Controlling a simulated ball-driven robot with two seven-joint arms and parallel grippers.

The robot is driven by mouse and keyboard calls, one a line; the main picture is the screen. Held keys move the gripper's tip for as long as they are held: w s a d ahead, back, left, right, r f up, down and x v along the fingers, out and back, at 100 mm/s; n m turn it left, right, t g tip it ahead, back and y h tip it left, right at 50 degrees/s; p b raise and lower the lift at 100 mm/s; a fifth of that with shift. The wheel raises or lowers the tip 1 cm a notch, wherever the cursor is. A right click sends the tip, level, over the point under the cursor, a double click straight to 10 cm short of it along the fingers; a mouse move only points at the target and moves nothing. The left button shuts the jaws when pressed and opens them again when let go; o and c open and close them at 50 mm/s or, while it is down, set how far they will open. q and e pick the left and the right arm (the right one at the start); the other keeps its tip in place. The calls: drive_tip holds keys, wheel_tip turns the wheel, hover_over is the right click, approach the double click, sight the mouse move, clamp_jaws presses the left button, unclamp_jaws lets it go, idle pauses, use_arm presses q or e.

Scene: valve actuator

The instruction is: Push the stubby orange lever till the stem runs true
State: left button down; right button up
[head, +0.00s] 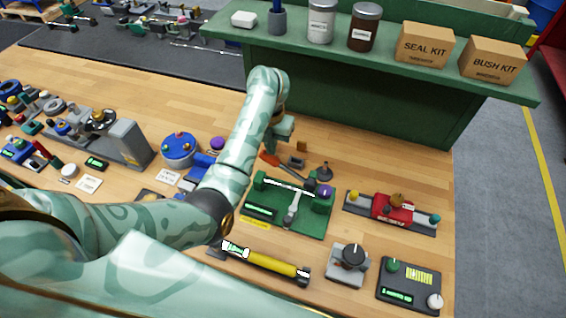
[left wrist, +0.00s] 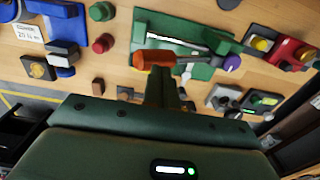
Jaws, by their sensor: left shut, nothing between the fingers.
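The stubby orange lever (head: 269,158) points out from the far left edge of the green actuator plate (head: 315,225). In the left wrist view the orange lever (left wrist: 154,59) has a grey shank running right toward a purple knob (left wrist: 231,62). A pale straight stem (head: 290,186) lies across the plate; it shows beside the lever in the wrist view (left wrist: 175,42). My left gripper (head: 272,143) is shut and empty, just beyond the lever. Its fingertips (left wrist: 162,75) come right up against the lever's side in the wrist view; I cannot tell whether they touch. My right gripper is not in view.
A red slide unit (head: 392,207) stands right of the plate. A yellow cylinder (head: 270,262) lies in front of it. A blue round device (head: 179,147) stands left. A small dark stand (head: 324,172) sits behind the plate. A green shelf (head: 390,70) rises at the back.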

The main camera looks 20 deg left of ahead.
use_arm(q)
drive_tip(key=shift+f, duration=0.15)
drive_tip(key=shift+f+b, duration=0.4)
idle(0.4)
drive_tip(key=shift+a+f+b, duration=0.35)
drive_tip(key=shift+f+b, duration=0.1)
drive_tip(key=shift+f, duration=0.2)
